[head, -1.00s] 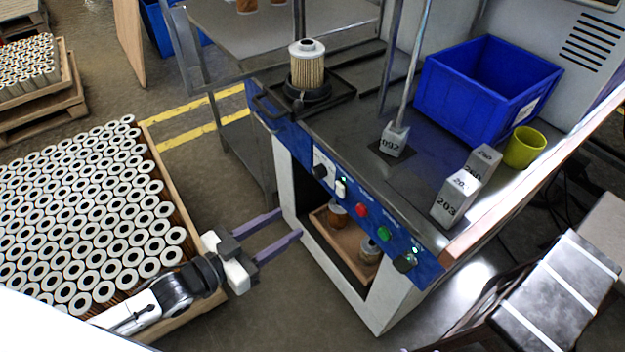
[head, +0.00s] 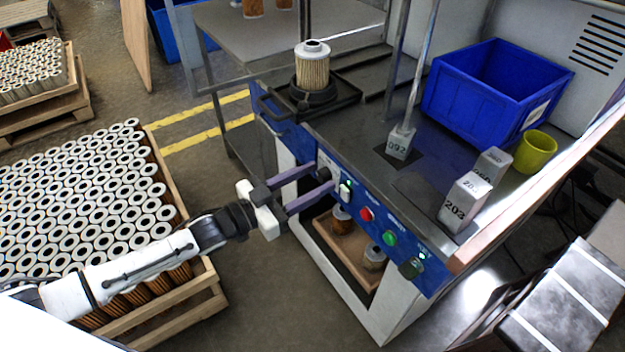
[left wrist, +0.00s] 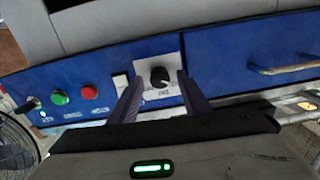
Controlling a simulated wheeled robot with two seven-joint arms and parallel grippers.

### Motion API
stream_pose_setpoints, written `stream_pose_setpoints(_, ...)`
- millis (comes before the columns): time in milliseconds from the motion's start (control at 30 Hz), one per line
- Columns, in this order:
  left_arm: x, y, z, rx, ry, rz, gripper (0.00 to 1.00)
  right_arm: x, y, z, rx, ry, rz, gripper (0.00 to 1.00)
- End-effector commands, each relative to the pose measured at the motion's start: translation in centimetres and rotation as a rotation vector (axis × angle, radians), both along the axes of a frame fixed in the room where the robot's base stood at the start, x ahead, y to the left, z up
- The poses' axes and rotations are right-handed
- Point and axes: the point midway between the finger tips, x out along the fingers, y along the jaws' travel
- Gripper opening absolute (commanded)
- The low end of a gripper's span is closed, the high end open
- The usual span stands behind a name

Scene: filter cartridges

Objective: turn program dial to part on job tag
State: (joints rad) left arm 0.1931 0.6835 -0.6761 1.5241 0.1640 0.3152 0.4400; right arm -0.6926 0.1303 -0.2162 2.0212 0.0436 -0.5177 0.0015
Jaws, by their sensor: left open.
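The program dial (left wrist: 160,77), a black knob with a pale pointer mark on a white plate, sits in the blue front panel (left wrist: 222,62). My left gripper (head: 326,180) reaches the panel from the left in the head view. In the left wrist view its two purple fingers (left wrist: 160,84) are open, one on each side of the dial; I cannot tell whether they touch it. The fingers partly hide the dial in the head view. I cannot make out a job tag. A filter cartridge (head: 312,70) stands upright on the black fixture on the bench.
Beside the dial are a white switch (left wrist: 121,83), a red button (left wrist: 89,91) and a green button (left wrist: 60,98). Grey blocks, one marked 203 (head: 462,207), a blue bin (head: 480,105) and a yellow-green cup (head: 535,152) stand on the bench. A crate (head: 205,290) of cartridges lies below my left arm.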

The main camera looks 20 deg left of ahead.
Motion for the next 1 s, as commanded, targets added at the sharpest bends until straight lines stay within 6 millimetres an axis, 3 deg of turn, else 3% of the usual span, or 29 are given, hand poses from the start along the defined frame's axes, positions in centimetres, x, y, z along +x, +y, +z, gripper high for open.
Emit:
stream_pose_setpoints(267,0.16,-0.12,-0.01,0.0,0.0,0.0,0.43,-0.09,-0.05,-0.02,-0.001,0.002,0.001,0.44)
stream_pose_setpoints(533,0.14,-0.1,0.01,0.0,0.0,0.0,0.02,-0.1,-0.08,-0.04,-0.002,0.002,0.0,0.44)
stream_pose_setpoints(1000,0.1,-0.08,0.02,0.098,-0.076,0.001,0.02,-0.18,-0.13,0.0,-0.004,0.005,0.0,0.44)
